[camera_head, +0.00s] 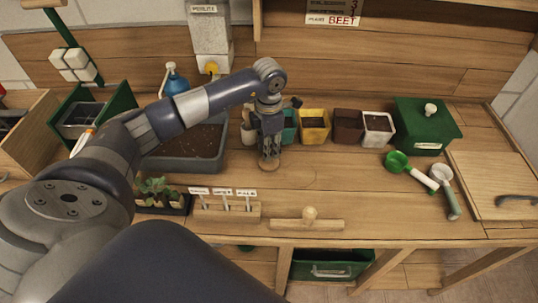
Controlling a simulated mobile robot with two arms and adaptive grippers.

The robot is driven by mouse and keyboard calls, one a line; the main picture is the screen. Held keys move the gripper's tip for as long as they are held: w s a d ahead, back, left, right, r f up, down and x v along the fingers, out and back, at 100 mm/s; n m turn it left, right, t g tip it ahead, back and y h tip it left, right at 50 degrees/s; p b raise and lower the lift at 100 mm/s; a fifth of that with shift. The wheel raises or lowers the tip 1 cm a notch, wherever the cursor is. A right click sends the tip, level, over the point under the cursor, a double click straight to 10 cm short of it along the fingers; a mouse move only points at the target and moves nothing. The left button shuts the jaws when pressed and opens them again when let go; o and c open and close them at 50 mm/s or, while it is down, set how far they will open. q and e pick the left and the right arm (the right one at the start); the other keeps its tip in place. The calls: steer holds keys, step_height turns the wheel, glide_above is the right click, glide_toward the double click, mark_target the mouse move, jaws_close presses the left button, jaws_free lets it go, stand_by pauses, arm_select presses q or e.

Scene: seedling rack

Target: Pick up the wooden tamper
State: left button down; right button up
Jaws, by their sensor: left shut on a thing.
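The wooden tamper (268,160) is at the middle of the bench, in front of the row of pots. Only its round brown lower end shows, and its upper part is hidden by my left gripper. My left gripper (269,137) points down from above and is shut on the tamper, which stands about upright. I cannot tell whether its foot touches the bench top. My right gripper is not in view.
Small pots, including a yellow one (314,122), stand close behind. A soil tray (218,160) is left; a label holder (227,211) and a knobbed wooden bar (290,224) are in front. Scoops (407,167) and a green box (425,124) are right.

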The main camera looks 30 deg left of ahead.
arm_select(q)
steer(key=shift+r, duration=0.1)
steer(key=shift+w+r+b, duration=0.1)
steer(key=shift+r+b, duration=0.3)
steer(key=shift+r, duration=0.15)
step_height(320, 180, up, 2)
steer(key=shift+r+b, duration=0.15)
steer(key=shift+b, duration=0.45)
steer(key=s+d+b, duration=0.2)
steer(key=d, duration=0.5)
steer(key=s+d+r+b, duration=0.1)
steer(key=s+d+b, duration=0.1)
steer(key=d, duration=0.6)
steer(key=shift+d+r, duration=0.25)
steer(key=shift+d, duration=0.05)
steer(key=c, duration=2)
jaws_free()
steer(key=shift+c, duration=1.3)
